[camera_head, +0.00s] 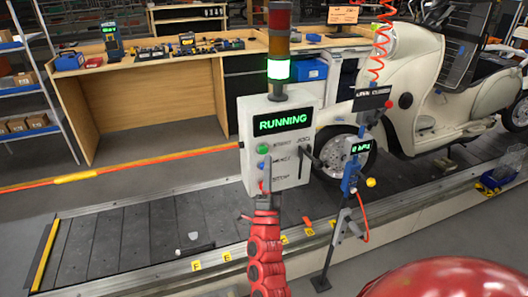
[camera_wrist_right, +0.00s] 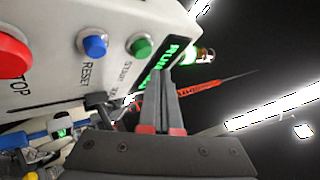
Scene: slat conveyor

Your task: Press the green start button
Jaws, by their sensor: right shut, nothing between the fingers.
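The control box (camera_head: 292,165) stands on the conveyor's near side, its display (camera_head: 280,122) lit green with RUNNING. The green start button (camera_head: 262,148) is on its face, above the blue reset button (camera_head: 263,164). The wrist view also shows the green button (camera_wrist_right: 140,46), the blue button (camera_wrist_right: 94,46) and the red stop button (camera_wrist_right: 12,56). My right gripper (camera_head: 265,193) is in front of the box's lower part, below the green button in the head view. In the wrist view its closed, empty fingers (camera_wrist_right: 161,73) point up beside the green button, apart from it in the picture. My left gripper is out of view.
A stack light (camera_head: 278,70) on the box glows green. A blue tool on a stand (camera_head: 350,180) with a red coiled hose is to the right. A cream scooter (camera_head: 425,100) stands on the slat conveyor (camera_head: 130,235). A workbench (camera_head: 155,85) is behind.

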